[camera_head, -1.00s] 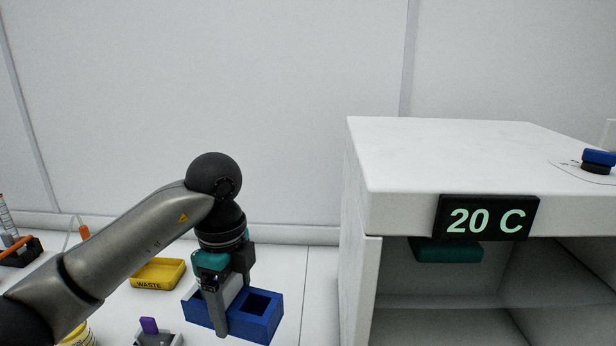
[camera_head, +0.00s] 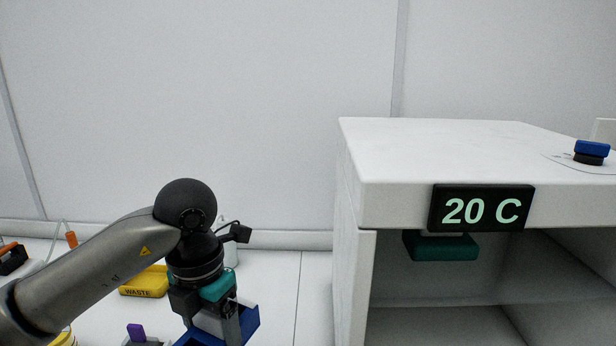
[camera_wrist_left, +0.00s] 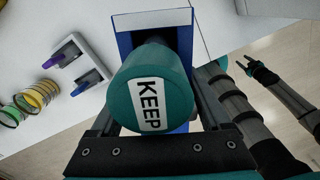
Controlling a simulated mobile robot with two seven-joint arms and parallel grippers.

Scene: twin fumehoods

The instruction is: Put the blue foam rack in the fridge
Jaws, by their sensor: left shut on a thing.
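The blue foam rack (camera_head: 249,322) hangs in my left gripper (camera_head: 218,326) in the head view, low and left of the fridge (camera_head: 352,225), partly cut off by the bottom edge. The rack also shows in the left wrist view (camera_wrist_left: 184,42), tilted in the head view. A teal round top labelled KEEP (camera_wrist_left: 170,82) sits over the rack in the wrist view and hides much of it. The fridge front is open, with a shelf (camera_head: 440,299) inside and a 20 C display (camera_head: 481,208) above. My right gripper (camera_wrist_left: 259,70) appears open and empty in the wrist view.
A small holder with a purple item (camera_head: 136,332) is nearer. A teal block (camera_head: 440,246) is under the fridge top. A blue-and-black knob (camera_head: 592,152) is on top. The bench beside the fridge is clear.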

